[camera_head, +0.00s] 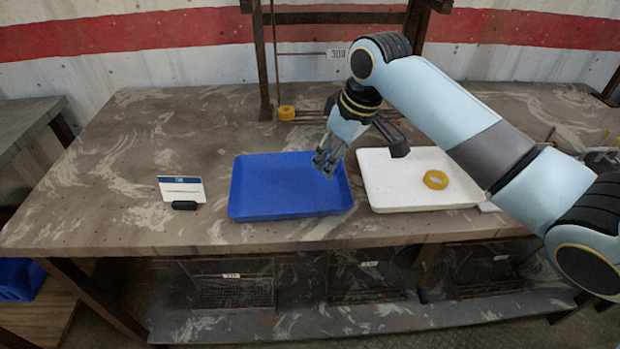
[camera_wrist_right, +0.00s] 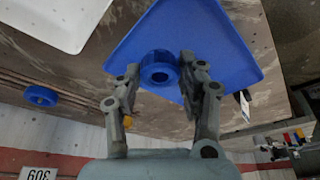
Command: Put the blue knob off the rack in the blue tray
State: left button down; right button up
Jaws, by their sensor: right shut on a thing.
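The blue tray (camera_head: 285,200) lies flat on the table and also shows in the wrist view (camera_wrist_right: 215,50). My right gripper (camera_head: 326,163) hangs over the tray's back right part. In the wrist view, its fingers (camera_wrist_right: 160,70) are shut on a blue knob (camera_wrist_right: 160,76), a ring with a dark hole. The tray is behind the knob; I cannot tell if they touch. In the head view the knob is hidden by the fingers. Another blue knob (camera_wrist_right: 40,96) sits by the rack rail, hidden in the head view. My left gripper is not in view.
A white tray (camera_head: 385,190) stands to the right, holding a yellow ring knob (camera_head: 435,180). Another yellow knob (camera_head: 286,113) is at the rack's left post (camera_head: 263,60). A small sign (camera_head: 182,190) stands left of the blue tray.

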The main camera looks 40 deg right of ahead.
aim_at(311, 187)
jog(key=w+a+f, duration=0.2)
jog(key=shift+w+a+f, duration=0.1)
jog(key=shift+w, duration=0.3)
notch_tip(311, 187, down, 3)
jog(key=shift+f, duration=0.55)
jog(key=shift+f, duration=0.1)
jog(key=o, duration=1.2)
jog(key=p+v, duration=0.1)
jog(key=v, duration=1.1)
